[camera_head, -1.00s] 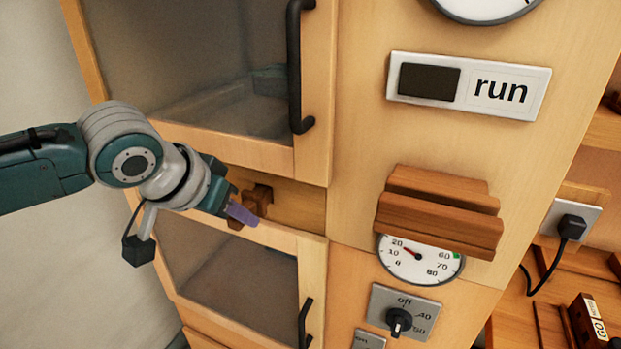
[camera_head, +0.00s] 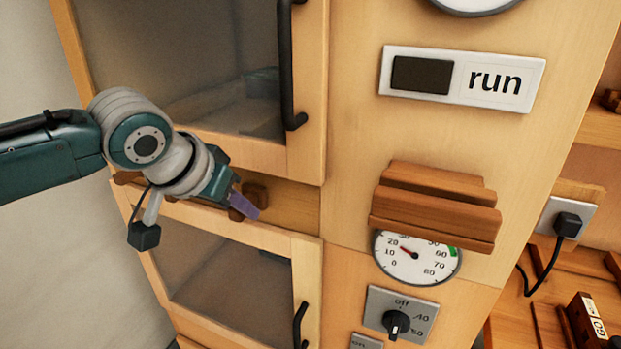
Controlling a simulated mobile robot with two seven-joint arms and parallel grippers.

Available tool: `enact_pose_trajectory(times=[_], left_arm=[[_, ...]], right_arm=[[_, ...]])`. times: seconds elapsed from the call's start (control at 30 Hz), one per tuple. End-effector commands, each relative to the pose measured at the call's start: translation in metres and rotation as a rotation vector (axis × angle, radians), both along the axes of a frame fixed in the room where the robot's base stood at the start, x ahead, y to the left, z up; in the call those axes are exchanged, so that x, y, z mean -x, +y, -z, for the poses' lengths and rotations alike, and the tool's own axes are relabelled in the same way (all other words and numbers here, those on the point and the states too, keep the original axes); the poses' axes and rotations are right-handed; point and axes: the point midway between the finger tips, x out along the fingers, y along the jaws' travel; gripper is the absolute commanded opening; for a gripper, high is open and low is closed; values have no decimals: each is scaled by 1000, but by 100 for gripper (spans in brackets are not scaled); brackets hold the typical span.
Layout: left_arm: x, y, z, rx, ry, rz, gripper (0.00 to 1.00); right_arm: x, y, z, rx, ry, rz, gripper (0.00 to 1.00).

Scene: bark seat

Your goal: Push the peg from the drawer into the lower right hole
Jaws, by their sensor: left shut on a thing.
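My left gripper (camera_head: 240,199) has a teal body and a purple fingertip. It is at the narrow wooden strip between the two glazed doors, shut on a brown wooden knob-like piece (camera_head: 257,195). The fingers partly cover this piece, and I cannot tell from here whether it is a drawer knob or the peg. The strip (camera_head: 300,207) looks like the drawer's front. I can make out neither the inside of a drawer nor any hole. My right gripper is not in view.
An upper glazed door (camera_head: 210,60) and a lower glazed door (camera_head: 225,275) have black handles. To the right are a "run" panel (camera_head: 462,80), a stepped wooden ledge (camera_head: 435,205), a dial (camera_head: 417,256) and a knob switch (camera_head: 398,322). A plugged-in cable (camera_head: 568,226) hangs at far right.

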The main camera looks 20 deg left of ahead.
Motion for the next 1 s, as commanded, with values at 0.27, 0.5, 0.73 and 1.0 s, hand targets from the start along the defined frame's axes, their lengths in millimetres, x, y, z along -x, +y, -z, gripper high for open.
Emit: enact_pose_trajectory(times=[0.27,0.5,0.73,1.0], left_arm=[[-1,0,0,1,-1,1,0],[0,0,0,1,-1,1,50],[0,0,0,1,0,1,62],[5,0,-8,0,0,2,62]], right_arm=[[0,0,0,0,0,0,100],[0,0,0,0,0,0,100],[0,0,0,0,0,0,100],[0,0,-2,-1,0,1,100]])
